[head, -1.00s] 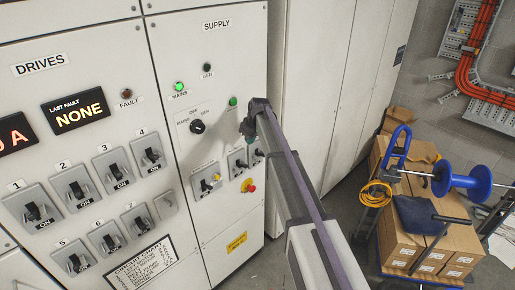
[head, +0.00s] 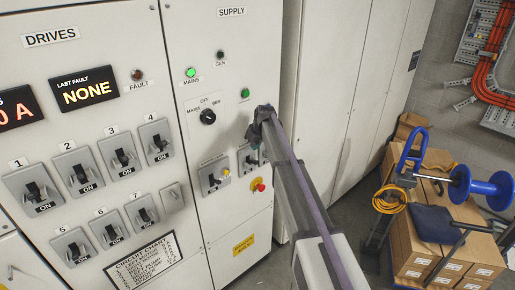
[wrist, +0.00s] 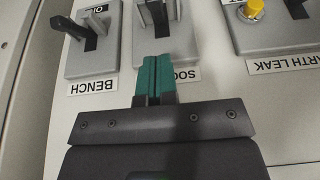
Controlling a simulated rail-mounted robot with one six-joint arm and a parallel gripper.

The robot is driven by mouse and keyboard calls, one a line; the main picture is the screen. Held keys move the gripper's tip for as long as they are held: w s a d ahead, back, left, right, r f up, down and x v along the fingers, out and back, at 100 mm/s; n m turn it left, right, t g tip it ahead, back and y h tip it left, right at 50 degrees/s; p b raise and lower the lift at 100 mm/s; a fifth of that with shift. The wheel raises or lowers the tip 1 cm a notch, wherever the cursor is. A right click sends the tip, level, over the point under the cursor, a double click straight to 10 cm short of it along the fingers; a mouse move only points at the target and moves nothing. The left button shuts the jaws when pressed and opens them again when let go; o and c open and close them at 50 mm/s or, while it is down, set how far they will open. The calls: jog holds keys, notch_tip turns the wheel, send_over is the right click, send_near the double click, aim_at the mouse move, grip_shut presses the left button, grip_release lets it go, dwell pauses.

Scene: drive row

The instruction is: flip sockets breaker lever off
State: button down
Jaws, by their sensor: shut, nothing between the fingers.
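The sockets breaker (wrist: 158,50) is in the wrist view, upside down, with a dark lever (wrist: 157,12) at the top edge. Its label, partly hidden by my fingers, shows only "SOC". My gripper (wrist: 154,58) is shut and empty, its teal fingertips in front of the breaker plate on the label side of the lever. Whether they touch the plate I cannot tell. In the head view my gripper (head: 254,146) is at the lower part of the supply panel, partly covering the sockets breaker (head: 243,165).
The bench breaker (wrist: 93,62) and the earth leak unit (wrist: 285,40) with a yellow button flank the sockets breaker. A red emergency button (head: 261,187) sits below. Drive breakers (head: 77,172) fill the left panel. A cart with boxes (head: 425,245) stands at right.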

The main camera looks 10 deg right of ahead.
aim_at(257, 161)
jog(key=b+x, duration=0.1)
jog(key=x, duration=0.2)
jog(key=shift+f+b, duration=0.2)
jog(key=shift+b, duration=0.15)
jog(key=shift+s+d+f+b, duration=0.2)
jog(key=shift+s+f+b, duration=0.2)
jog(key=shift+f+b, duration=0.1)
jog(key=shift+s+d+f+b, duration=0.2)
jog(key=shift+s+f+b, duration=0.2)
jog(key=shift+f+b, duration=0.15)
jog(key=shift+s+d+f, duration=0.1)
jog(key=shift+s, duration=0.1)
